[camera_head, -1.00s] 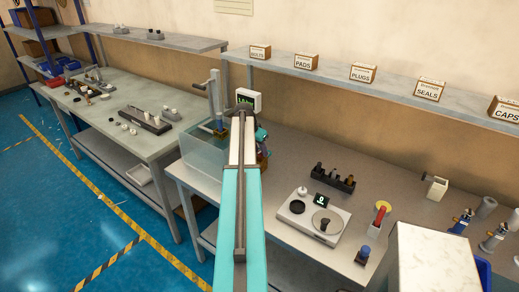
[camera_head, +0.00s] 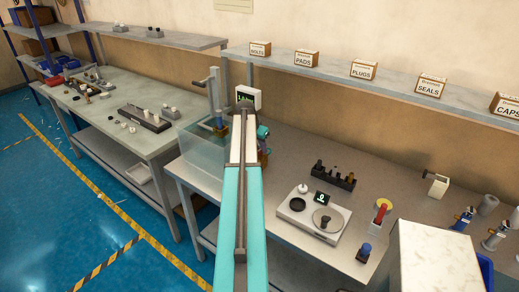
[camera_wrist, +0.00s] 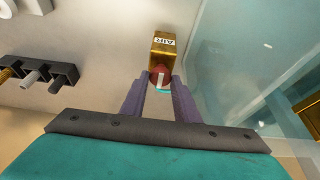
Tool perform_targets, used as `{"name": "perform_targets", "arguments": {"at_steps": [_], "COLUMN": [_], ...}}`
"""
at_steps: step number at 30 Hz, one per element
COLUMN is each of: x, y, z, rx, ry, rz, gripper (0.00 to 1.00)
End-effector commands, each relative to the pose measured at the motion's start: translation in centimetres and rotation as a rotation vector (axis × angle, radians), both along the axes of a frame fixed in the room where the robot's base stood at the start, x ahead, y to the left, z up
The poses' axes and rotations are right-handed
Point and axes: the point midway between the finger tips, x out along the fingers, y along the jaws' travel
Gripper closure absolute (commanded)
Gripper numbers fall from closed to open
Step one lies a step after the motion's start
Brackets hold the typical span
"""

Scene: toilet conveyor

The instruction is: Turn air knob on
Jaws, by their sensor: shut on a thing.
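The air knob (camera_wrist: 156,78) is a round red knob with a white stripe, seen in the wrist view at upper middle. It sits on the near end of a gold block labelled AIR (camera_wrist: 163,46). My gripper (camera_wrist: 161,88) has its two dark purple fingers on either side of the knob, shut on it. The stripe points roughly along the fingers. In the head view, my arm hides the knob and most of the gripper beside the glass tank (camera_head: 200,163).
The clear tank wall (camera_wrist: 225,60) stands close to the right of the gripper in the wrist view. A dark rack (camera_wrist: 45,72) lies to the left. In the head view, a small display (camera_head: 248,97) stands behind the arm, and a scale-like device (camera_head: 296,222) sits to the right.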

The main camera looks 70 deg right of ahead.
Motion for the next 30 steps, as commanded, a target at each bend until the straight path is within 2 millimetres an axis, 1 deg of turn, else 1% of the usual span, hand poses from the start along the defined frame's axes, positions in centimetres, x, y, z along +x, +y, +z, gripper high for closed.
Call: {"name": "perform_targets", "arguments": {"at_steps": [5,6,7,20,25,30], "x": [0.0,0.0,0.0,0.0,0.1,0.3], "y": [0.0,0.0,0.0,0.1,0.5,1.2], "z": [0.0,0.0,0.0,0.3,1.2,2.7], "rx": [0.001,0.001,0.001,0.0,-0.001,-0.002], "ry": [0.001,0.001,0.001,0.001,0.0,0.0], "rz": [0.001,0.001,0.001,0.0,0.0,0.0], "gripper": [0.94,0.67,0.66,0.66,0.66,0.66]}}
